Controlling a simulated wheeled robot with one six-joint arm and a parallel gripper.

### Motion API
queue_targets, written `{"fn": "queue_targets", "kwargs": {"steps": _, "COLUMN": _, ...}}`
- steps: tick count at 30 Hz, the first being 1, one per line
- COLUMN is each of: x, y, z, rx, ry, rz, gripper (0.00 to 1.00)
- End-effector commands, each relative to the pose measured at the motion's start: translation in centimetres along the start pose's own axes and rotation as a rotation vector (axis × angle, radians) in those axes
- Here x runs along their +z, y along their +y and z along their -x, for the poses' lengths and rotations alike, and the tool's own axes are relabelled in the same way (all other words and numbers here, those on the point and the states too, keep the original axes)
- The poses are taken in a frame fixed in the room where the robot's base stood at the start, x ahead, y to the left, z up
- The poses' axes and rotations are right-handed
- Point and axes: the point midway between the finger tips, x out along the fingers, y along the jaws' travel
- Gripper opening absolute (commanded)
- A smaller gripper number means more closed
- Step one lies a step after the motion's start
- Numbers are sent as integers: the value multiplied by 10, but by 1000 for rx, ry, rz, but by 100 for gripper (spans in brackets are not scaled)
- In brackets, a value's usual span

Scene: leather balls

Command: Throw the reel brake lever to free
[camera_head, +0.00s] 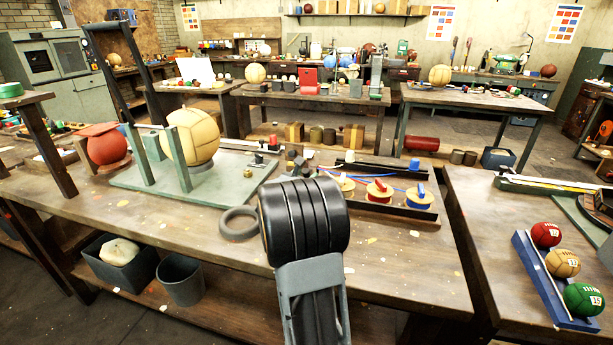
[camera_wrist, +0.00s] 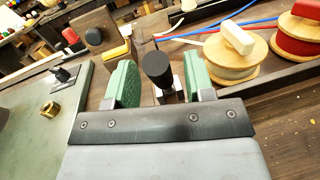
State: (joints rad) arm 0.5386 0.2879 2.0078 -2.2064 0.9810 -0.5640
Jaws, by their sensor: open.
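My gripper (camera_wrist: 158,62) is open in the wrist view, its two green pads apart on either side of an upright black knob (camera_wrist: 157,68). The knob looks like the top of the brake lever, beside the thread reels; its foot is partly hidden and I cannot read its setting. No clear contact between pads and knob shows. A cream reel (camera_wrist: 230,63) and a red reel (camera_wrist: 297,42) lie to the right. In the head view my black wrist link hides most of the gripper; the cream reel (camera_head: 345,184), red reel (camera_head: 379,192) and blue reel (camera_head: 419,199) show beyond it.
A green plate (camera_head: 150,190) with a brass nut (camera_head: 248,173) and a pale ball (camera_head: 193,137) is at left. A dark ring (camera_head: 238,224) lies near the bench front. A yellow block (camera_wrist: 117,50) and a dark block (camera_wrist: 95,36) stand beyond the gripper.

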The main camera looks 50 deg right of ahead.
Motion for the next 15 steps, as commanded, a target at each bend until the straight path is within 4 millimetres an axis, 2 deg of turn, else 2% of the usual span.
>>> {"fn": "queue_targets", "kwargs": {"steps": 6, "x": 0, "y": 0, "z": -10, "rx": 0, "ry": 1, "rz": 0, "gripper": 48}}
{"fn": "queue_targets", "kwargs": {"steps": 15, "x": 0, "y": 0, "z": -11, "rx": 0, "ry": 1, "rz": 0, "gripper": 48}}
